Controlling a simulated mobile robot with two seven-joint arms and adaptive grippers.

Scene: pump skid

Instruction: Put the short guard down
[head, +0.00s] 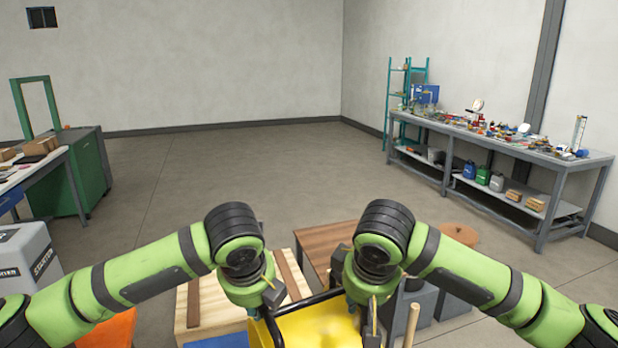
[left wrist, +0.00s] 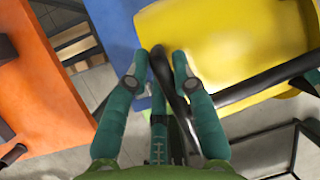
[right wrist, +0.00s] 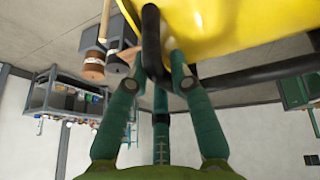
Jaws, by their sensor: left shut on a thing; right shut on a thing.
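The yellow guard (head: 320,326) with black tubular bars is at the bottom centre of the head view, held between my two arms. My left gripper (head: 269,312) is shut on a black bar at its left side. The left wrist view shows that bar between the fingers (left wrist: 160,75), beside the yellow sheet (left wrist: 235,50). My right gripper (head: 369,312) is shut on a black bar at the right side. The right wrist view shows this bar between the fingers (right wrist: 156,75), with the yellow sheet (right wrist: 230,25) above. The guard's lower part is cut off in the head view.
A light wooden surface with brown strips (head: 208,300) and a brown wooden top (head: 325,240) lie just beyond the guard. Something orange (head: 110,328) is at lower left. Grey boxes (head: 30,258) stand at left. A cluttered workbench (head: 500,140) is at right. The middle floor is clear.

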